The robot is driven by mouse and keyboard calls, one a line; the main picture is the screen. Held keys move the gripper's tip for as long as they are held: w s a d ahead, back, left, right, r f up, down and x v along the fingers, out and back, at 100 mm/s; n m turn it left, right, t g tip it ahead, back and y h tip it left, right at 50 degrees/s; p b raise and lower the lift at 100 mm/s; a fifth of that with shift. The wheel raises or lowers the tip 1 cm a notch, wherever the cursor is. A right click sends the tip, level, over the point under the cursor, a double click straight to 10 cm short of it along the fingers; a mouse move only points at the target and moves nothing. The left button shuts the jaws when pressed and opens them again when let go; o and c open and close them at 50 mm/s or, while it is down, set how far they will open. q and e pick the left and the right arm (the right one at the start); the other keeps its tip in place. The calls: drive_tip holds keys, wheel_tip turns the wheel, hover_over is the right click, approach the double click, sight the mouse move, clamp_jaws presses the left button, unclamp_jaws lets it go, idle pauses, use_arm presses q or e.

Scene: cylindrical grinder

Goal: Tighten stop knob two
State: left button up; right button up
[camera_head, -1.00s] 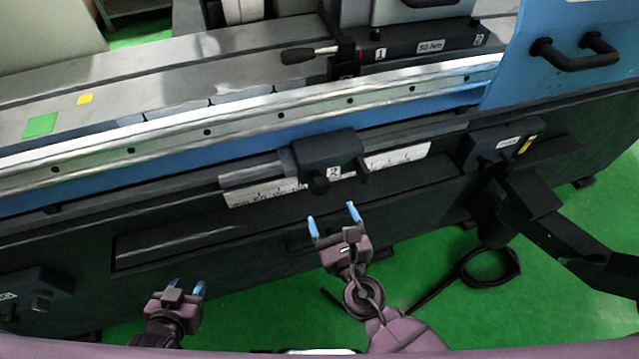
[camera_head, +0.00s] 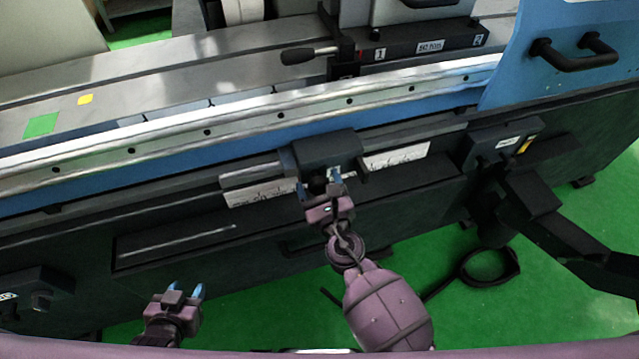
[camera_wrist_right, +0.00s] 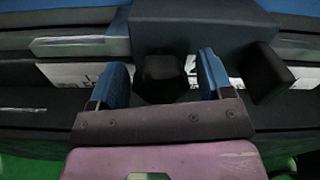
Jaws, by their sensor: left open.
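The stop block (camera_head: 325,150) is a dark housing on the rail along the machine's front. A dark knob (camera_wrist_right: 163,72) sticks out of its underside, and it also shows in the head view (camera_head: 317,184). My right gripper (camera_head: 319,185) is at the block, with its blue fingertips on either side of this knob. In the right wrist view the fingers (camera_wrist_right: 163,78) are open, with a visible gap to the knob on each side. The label "2" seen earlier is mostly hidden by the gripper. My left gripper (camera_head: 186,291) is open and empty at lower left, away from the machine.
A dark lever or second knob (camera_wrist_right: 267,72) sits just right of the right finger. White scale strips (camera_head: 400,156) run along the rail. A black handle lever (camera_head: 300,55) is on the table above. A black arm-like bracket (camera_head: 540,215) stands at right over green floor.

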drive_tip(key=c, duration=0.8)
use_arm(q)
drive_tip(key=shift+w, duration=0.15)
